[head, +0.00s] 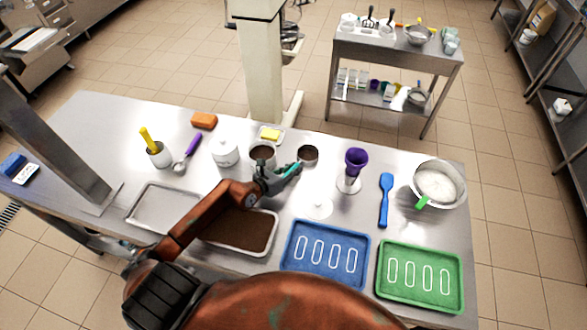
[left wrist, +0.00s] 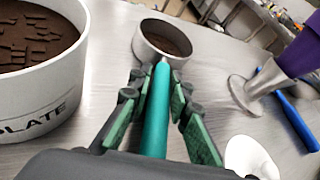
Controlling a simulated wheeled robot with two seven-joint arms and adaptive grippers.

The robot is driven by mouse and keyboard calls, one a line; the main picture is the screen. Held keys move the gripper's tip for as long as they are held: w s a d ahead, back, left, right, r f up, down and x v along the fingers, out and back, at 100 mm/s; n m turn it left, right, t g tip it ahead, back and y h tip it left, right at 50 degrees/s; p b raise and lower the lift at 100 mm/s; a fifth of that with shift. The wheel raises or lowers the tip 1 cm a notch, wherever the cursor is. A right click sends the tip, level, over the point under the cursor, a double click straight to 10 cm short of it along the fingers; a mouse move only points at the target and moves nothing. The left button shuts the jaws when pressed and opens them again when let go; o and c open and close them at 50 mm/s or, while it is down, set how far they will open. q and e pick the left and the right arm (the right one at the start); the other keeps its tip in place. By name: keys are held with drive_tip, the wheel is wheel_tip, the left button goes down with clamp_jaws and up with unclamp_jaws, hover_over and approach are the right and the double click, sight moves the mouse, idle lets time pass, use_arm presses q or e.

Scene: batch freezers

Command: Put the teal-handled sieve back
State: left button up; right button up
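The teal-handled sieve has a round metal cup (head: 307,155) with dark brown inside and a teal handle. In the left wrist view the handle (left wrist: 156,115) runs toward me, between the green-padded fingers of my left gripper (left wrist: 160,95). The left gripper also shows in the head view (head: 283,177), at the handle, just right of the white tub. I cannot tell whether the pads press on the handle, or whether the cup rests on the table. My right gripper is not in view.
A white tub of chocolate (head: 262,157) stands close left of the sieve. A small white disc (head: 318,208), blue tray (head: 290,280) and green tray (head: 384,297) lie nearer.

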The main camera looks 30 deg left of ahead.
use_arm(q)
drive_tip(key=o, duration=0.3)
drive_tip(key=shift+r, duration=0.25)
drive_tip(key=shift+s+a, duration=0.1)
drive_tip(key=shift+s, duration=0.25)
drive_tip(key=v, duration=1.1)
drive_tip(key=shift+s, duration=0.15)
drive_tip(key=shift+r, duration=0.1)
